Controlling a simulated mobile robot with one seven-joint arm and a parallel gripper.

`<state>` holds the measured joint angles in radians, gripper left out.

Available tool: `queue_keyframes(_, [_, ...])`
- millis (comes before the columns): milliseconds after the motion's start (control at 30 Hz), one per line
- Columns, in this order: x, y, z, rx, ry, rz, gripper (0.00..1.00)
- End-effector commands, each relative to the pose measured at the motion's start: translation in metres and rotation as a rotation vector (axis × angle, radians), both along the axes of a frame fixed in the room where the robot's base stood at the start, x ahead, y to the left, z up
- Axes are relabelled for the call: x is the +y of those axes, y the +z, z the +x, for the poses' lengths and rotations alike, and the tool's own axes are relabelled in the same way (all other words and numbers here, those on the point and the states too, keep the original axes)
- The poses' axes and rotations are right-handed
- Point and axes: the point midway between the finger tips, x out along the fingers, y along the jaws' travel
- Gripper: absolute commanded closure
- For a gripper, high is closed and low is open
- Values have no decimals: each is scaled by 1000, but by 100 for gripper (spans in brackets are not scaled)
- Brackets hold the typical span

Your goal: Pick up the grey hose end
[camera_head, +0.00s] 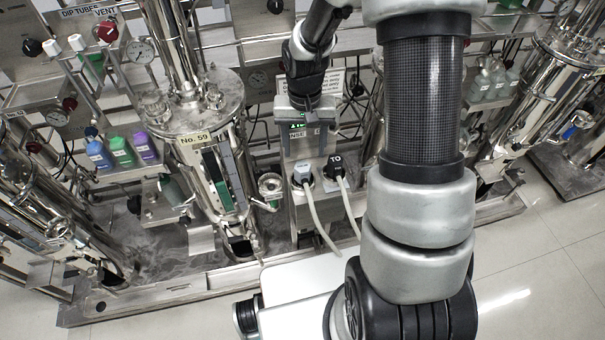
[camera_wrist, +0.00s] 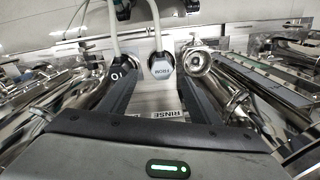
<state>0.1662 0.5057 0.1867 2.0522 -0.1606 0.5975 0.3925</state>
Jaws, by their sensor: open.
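The grey hose end (camera_head: 302,172) sits in a socket on top of the steel rinse box, left of the black hose end (camera_head: 336,166) marked TO. In the wrist view the grey hose end (camera_wrist: 162,67), marked FROM, shows beyond the RINSE label, with its pale hose running away upward. The black end (camera_wrist: 117,72) is left of it there. My gripper (camera_wrist: 162,78) is open, its two dark fingers pointing toward the hose ends. The grey end appears between the fingers in the picture; contact cannot be told.
The steel vessel No. 59 (camera_head: 197,100) stands just left of the rinse box. A round metal fitting (camera_wrist: 199,62) is close beside my right finger in the wrist view. Coloured bottles (camera_head: 121,151) stand farther left. Tiled floor (camera_head: 535,255) is clear at the lower right.

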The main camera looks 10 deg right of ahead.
Motion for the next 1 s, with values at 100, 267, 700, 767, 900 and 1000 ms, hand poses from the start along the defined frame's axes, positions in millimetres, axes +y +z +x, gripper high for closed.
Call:
queue_keyframes(100, [0, -28, -1, 4, 0, 1, 43])
queue_keyframes(267, [0, -49, -1, 3, 0, 1, 43])
queue_keyframes(700, [4, -97, 5, 3, 1, 0, 43])
queue_keyframes(767, [4, -103, 5, 1, 0, 0, 43])
queue_keyframes(900, [4, -107, 5, 0, 0, 0, 43])
queue_keyframes(1000, [4, -107, 6, -1, 0, 0, 43])
